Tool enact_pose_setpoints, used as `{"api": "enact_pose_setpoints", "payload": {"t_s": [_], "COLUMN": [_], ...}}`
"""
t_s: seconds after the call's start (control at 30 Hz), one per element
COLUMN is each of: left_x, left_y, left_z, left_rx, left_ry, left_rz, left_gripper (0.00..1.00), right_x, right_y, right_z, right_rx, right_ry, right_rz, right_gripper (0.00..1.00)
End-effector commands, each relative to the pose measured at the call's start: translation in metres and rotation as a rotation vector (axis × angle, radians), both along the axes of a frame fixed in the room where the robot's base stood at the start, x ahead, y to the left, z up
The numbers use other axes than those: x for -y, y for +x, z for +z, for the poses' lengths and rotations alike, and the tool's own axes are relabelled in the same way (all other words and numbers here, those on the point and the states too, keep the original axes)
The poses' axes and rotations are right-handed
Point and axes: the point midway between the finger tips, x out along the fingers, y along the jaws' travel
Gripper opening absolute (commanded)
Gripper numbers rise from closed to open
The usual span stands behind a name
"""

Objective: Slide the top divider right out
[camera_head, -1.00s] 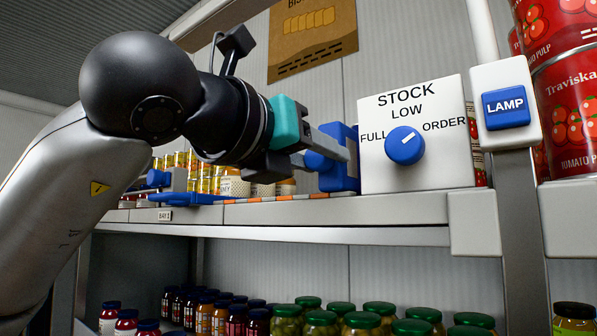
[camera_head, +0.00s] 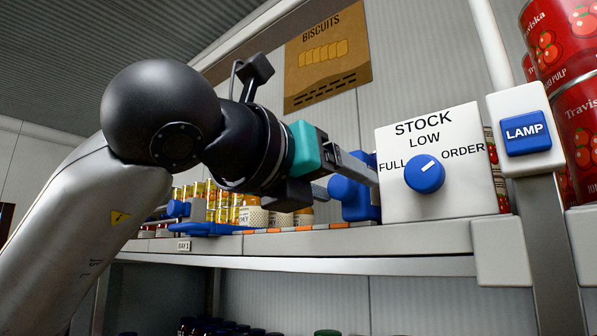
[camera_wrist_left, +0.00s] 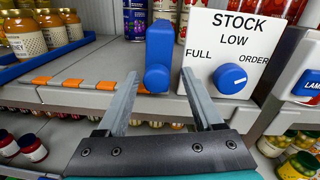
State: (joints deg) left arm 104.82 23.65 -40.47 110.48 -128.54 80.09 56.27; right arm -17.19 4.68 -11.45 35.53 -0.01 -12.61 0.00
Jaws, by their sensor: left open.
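The top divider (camera_head: 362,202) is a blue upright piece with a round knob on its front, standing on the upper shelf just left of the STOCK box. It also shows in the left wrist view (camera_wrist_left: 159,42), with its knob (camera_wrist_left: 156,79) facing me. My left gripper (camera_head: 350,178) is open in front of it. In the left wrist view the gripper's fingers (camera_wrist_left: 159,84) stand one on each side of the knob, with gaps, and are not closed on it. In the head view the gripper hides part of the divider. My right gripper is not in view.
The white STOCK box (camera_head: 441,186) with a blue dial stands close right of the divider. A LAMP switch (camera_head: 526,134) is on the post beyond it. A blue tray (camera_wrist_left: 50,62) of jars is to the left. The shelf edge (camera_head: 330,241) has orange strips.

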Motion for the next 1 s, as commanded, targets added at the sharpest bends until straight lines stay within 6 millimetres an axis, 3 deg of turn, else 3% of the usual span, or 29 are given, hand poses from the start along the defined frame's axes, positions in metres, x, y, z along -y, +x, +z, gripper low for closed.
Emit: {"api": "enact_pose_setpoints", "payload": {"t_s": [0.3,0.6,1.0], "left_x": [-0.040,-0.072,-0.079], "left_y": [-0.060,-0.107,-0.119], "left_z": [-0.003,-0.001,0.000], "left_rx": [0.008,0.005,0.002], "left_ry": [-0.002,-0.002,-0.001], "left_rz": [0.001,0.001,-0.001], "left_gripper": [0.68,0.68,0.68], "right_x": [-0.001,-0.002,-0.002], "right_y": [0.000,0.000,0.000], "right_z": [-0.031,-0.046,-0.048], "right_rx": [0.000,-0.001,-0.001], "right_ry": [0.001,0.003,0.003], "right_rz": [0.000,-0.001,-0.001], "right_gripper": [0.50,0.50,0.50]}}
